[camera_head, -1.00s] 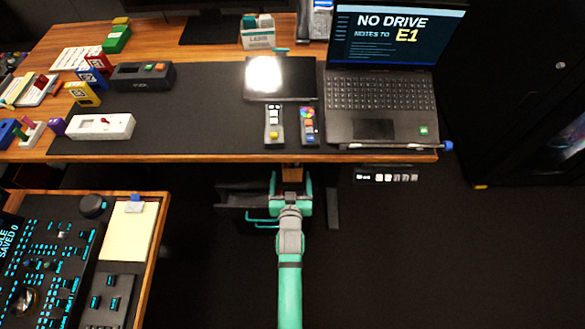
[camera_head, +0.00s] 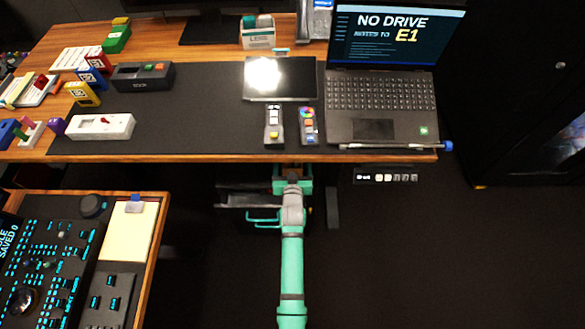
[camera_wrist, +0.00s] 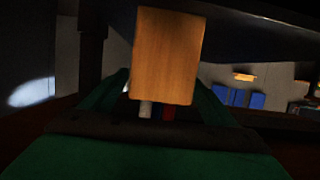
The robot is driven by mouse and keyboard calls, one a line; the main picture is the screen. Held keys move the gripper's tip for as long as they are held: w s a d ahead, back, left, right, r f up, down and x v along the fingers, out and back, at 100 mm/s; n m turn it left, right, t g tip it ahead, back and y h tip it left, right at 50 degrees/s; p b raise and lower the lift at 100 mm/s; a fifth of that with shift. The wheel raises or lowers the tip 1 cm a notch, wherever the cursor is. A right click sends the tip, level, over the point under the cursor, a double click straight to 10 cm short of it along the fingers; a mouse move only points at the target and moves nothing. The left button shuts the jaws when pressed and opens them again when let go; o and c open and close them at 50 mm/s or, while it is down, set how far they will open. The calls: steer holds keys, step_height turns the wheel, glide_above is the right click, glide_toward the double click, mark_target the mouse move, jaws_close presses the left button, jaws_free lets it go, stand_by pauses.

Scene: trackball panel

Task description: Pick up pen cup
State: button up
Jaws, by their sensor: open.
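The pen cup (camera_wrist: 168,55) shows in the wrist view as a plain wooden block shape, with a white and a red pen end showing at its lower edge in the picture. My gripper (camera_wrist: 163,84) is open, with a green finger on each side of the cup's lower part. I cannot tell whether either finger touches it.
The desk (camera_head: 230,158) overhangs my gripper. A dark unit with a teal handle (camera_head: 263,220) stands close on its left. A laptop (camera_head: 380,105), a tablet (camera_head: 295,85) and small remotes lie on the desk. A side table (camera_head: 158,225) is at lower left. The floor at right is clear.

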steer(key=c, duration=1)
steer(key=shift+c, duration=1.1)
steer(key=shift+r, duration=0.1)
steer(key=shift+r, duration=0.15)
